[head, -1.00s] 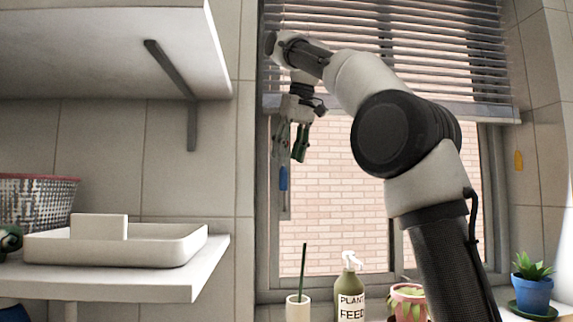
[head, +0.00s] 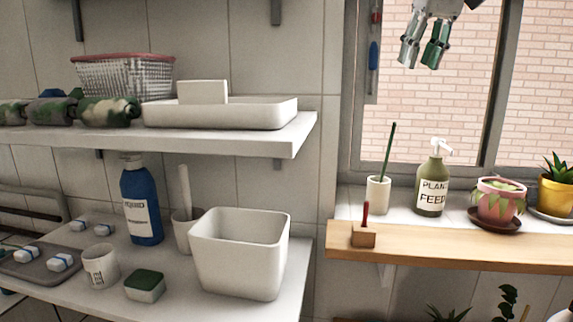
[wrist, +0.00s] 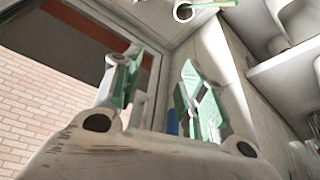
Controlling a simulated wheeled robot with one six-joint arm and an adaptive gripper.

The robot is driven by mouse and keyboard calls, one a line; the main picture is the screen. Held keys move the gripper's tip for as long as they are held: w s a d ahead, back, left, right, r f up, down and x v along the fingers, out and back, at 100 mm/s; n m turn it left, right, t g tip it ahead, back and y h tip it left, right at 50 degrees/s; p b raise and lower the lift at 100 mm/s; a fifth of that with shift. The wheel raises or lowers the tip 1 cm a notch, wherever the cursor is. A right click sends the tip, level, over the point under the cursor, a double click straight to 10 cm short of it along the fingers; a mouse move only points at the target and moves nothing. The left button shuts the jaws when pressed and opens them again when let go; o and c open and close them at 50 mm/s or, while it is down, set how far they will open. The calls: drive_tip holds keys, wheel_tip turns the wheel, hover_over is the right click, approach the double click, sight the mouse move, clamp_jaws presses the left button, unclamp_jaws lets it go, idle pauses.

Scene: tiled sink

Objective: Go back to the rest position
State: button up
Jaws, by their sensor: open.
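My gripper (head: 424,52) hangs at the top of the head view, in front of the window and above the sill. Its two green-padded fingers are apart, with nothing between them. The wrist view also shows the open fingers (wrist: 160,95), with the window on the left and the shelves on the right. The rest of my arm is outside the head view.
A wooden ledge (head: 460,246) runs below the window, with a small red-handled block (head: 363,236). A plant feed bottle (head: 432,185), a white cup (head: 378,194) and potted plants stand behind it. Left, an upper shelf (head: 285,137) juts out above a white bin (head: 240,258).

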drive_tip(key=s+d+f, duration=0.2)
drive_tip(key=s+f, duration=0.5)
drive_tip(key=f, duration=0.3)
drive_tip(key=s+d+f+m, duration=0.1)
drive_tip(key=s+d+f, duration=0.2)
drive_tip(key=s+f, duration=0.4)
drive_tip(key=s+d+f+m, duration=0.1)
drive_tip(key=s+d+f, duration=0.1)
drive_tip(key=s+f, duration=0.5)
wheel_tip(320, 180, down, 6)
drive_tip(key=shift+s+d+f+h, duration=0.15)
drive_tip(key=shift+s+d+h, duration=0.1)
drive_tip(key=shift+d+h, duration=0.15)
